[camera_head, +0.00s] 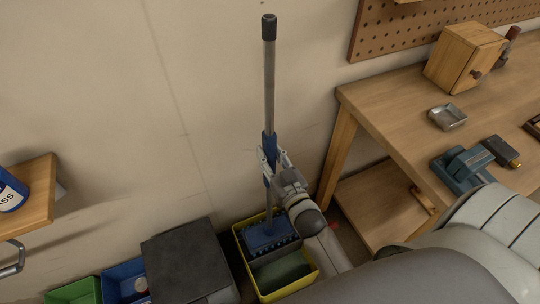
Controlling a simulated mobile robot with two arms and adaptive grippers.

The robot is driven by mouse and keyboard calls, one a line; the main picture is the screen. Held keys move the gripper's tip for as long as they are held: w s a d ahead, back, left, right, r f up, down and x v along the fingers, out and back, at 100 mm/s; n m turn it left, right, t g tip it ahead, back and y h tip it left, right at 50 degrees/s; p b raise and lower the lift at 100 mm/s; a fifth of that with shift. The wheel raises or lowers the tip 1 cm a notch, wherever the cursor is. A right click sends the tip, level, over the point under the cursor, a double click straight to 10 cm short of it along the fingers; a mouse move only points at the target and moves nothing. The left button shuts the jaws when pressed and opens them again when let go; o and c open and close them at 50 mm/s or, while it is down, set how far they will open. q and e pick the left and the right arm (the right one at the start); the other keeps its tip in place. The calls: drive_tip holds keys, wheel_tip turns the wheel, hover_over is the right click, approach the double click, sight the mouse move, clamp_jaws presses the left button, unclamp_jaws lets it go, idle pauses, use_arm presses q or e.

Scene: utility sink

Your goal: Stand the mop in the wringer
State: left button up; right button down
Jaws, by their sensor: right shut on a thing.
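The mop (269,85) stands nearly upright, with a grey metal handle, a black end cap and a blue grip section. My right gripper (268,163) is shut on the mop's handle at the blue section. The mop's blue head (266,238) is at the back part of the yellow wringer bucket (311,284), over or in its dark wringer insert. I cannot tell whether the head rests on the wringer. My right arm hides part of the bucket's right side. My left gripper is not in view.
A dark box (186,262), a blue bin (125,272) and a green bin (78,291) sit left of the bucket. The wall is close behind.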

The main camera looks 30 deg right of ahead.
wheel_tip(320, 180, down, 10)
drive_tip(key=b, duration=0.7)
drive_tip(key=shift+f, duration=0.15)
drive_tip(key=c, duration=1)
unclamp_jaws()
drive_tip(key=shift+c, duration=0.2)
drive_tip(key=shift+f, duration=0.15)
drive_tip(key=s, duration=1.2)
drive_tip(key=shift+a, duration=0.35)
